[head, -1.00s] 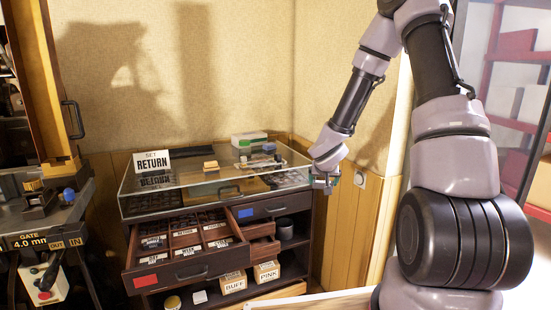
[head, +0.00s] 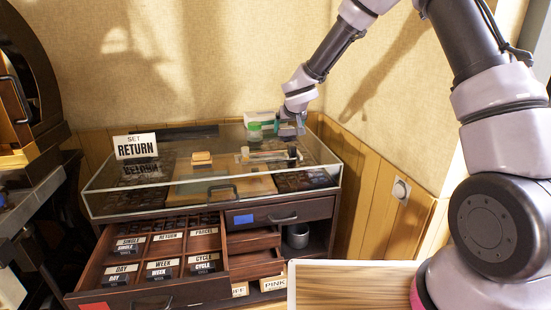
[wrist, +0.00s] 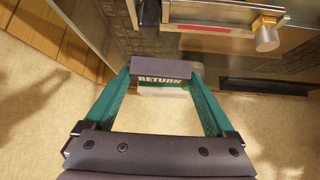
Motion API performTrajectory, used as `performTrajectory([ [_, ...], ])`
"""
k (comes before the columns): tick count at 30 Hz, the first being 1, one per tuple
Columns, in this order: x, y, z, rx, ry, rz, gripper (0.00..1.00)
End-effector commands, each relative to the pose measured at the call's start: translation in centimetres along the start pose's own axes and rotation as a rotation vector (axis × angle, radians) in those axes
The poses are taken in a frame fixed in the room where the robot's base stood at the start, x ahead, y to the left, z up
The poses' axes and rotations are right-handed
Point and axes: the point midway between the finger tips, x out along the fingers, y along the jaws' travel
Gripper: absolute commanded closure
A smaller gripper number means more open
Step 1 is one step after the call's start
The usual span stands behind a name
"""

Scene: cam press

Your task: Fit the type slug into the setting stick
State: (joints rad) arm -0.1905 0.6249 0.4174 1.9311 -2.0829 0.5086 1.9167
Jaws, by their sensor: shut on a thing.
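My gripper (head: 291,124) is above the back right of the glass-topped cabinet in the head view. In the wrist view its teal fingers (wrist: 160,74) are shut on the type slug (wrist: 162,68), a dark block with RETURN in pale letters. The slug is held between the fingertips; in the head view it is too small to tell. The setting stick (head: 268,156) lies on the cabinet top, in front of and below my gripper. In the wrist view the stick (wrist: 205,24) is at the top, with a red strip and a brass knob, apart from the slug.
A green-lidded jar (head: 254,132) and a white box (head: 263,118) stand close to my gripper. A SET RETURN sign (head: 136,147) stands at the left of the top. Below, an open drawer (head: 160,290) holds labelled slug compartments. The wall is close behind.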

Motion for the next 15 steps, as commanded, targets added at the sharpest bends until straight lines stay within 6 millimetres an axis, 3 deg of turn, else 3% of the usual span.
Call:
performTrajectory([
  [3,-0.1,-3.1,-1.0,-0.032,0.009,-0.04,1.0],
  [6,0.1,-4.1,-1.0,-0.045,0.009,-0.055,1.0],
  [15,3.7,-4.4,2.5,-0.047,0.008,-0.058,1.0],
])
